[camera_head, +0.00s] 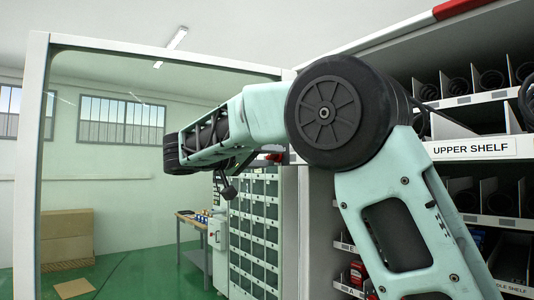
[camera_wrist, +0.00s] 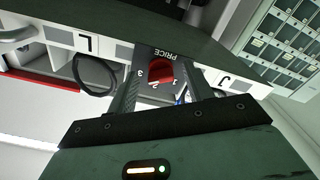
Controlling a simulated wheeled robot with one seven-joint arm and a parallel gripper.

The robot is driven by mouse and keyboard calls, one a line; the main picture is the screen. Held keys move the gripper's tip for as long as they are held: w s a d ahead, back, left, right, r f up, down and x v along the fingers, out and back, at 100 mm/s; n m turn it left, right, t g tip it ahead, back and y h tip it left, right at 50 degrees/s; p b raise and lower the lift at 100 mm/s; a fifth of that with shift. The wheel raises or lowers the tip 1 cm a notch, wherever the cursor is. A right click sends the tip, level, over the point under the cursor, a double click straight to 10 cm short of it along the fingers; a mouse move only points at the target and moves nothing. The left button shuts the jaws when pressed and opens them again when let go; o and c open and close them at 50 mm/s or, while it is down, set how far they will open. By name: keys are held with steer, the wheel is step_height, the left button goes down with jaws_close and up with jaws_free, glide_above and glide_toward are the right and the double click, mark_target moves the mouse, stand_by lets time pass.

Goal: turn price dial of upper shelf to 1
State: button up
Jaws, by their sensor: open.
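The red price dial (camera_wrist: 160,72) shows in the wrist view on a black plate (camera_wrist: 163,54) marked PRICE, with the numbers 1, 2 and 3 around it. The picture is turned, so the lettering looks upside down. I cannot tell which number the dial points to. My gripper (camera_wrist: 162,80) is open, with one dark finger on each side of the dial in the picture. I cannot tell whether the fingers touch it. In the head view the UPPER SHELF label (camera_head: 471,148) is on the shelf front, and my arm hides the dial.
White plates with a letter flank the dial, one marked L (camera_wrist: 88,43). A black spiral coil (camera_wrist: 95,75) is close by. More shelves with dividers lie below the upper shelf.

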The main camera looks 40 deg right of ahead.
steer(key=shift+d, duration=0.3)
steer(key=c, duration=1)
